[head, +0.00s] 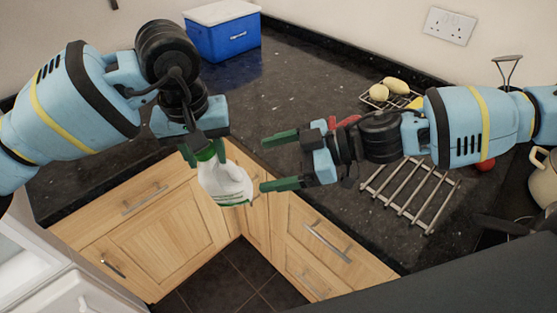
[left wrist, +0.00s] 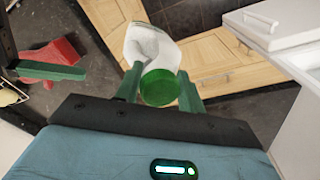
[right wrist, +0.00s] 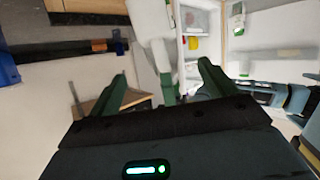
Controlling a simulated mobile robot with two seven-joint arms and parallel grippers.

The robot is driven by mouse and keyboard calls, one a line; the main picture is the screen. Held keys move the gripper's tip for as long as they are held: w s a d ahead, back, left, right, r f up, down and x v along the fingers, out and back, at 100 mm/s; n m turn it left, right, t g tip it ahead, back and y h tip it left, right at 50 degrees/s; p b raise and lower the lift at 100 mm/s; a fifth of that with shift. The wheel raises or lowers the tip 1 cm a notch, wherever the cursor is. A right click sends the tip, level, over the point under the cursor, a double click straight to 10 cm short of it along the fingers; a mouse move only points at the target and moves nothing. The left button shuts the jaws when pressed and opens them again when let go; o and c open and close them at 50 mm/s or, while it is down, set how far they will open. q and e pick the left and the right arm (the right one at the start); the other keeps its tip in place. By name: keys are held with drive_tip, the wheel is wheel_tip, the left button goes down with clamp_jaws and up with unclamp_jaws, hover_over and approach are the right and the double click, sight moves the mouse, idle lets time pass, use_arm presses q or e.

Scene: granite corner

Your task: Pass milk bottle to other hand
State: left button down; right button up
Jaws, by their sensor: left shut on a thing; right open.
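The milk bottle (head: 228,184) is white with a green cap and hangs tilted below my left gripper (head: 205,152), its body toward the lower right. My left gripper is shut on it at the cap end. In the left wrist view the green cap (left wrist: 160,88) sits between the fingers, with the white body beyond. My right gripper (head: 267,162) is open and empty, its fingers pointing left toward the bottle, with a small gap between in the head view. In the right wrist view, a white shape, likely the bottle (right wrist: 151,20), appears beyond the open fingers (right wrist: 162,86).
The dark granite counter (head: 290,75) runs behind, with a blue cool box (head: 222,36) at the back. A metal rack (head: 410,195) lies under my right arm, and a wire tray with yellow fruit (head: 393,87) stands behind. Wooden cupboards (head: 155,225) are below.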

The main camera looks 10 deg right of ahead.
sight(222, 176)
use_arm(q)
drive_tip(key=shift+r, duration=0.1)
use_arm(e)
drive_tip(key=shift+d+f+n+g, duration=0.2)
drive_tip(key=shift+d+n+g, duration=0.05)
drive_tip(key=shift+n+g, duration=0.05)
drive_tip(key=shift+a, duration=0.1)
drive_tip(key=x, duration=1.2)
drive_tip(key=shift+w, duration=0.15)
drive_tip(key=c, duration=1.4)
use_arm(q)
drive_tip(key=c, duration=0.8)
unclamp_jaws()
use_arm(e)
drive_tip(key=shift+c, duration=0.3)
use_arm(q)
wheel_tip(222, 176, up, 12)
drive_tip(key=shift+s+a, duration=0.4)
drive_tip(key=shift+d, duration=0.1)
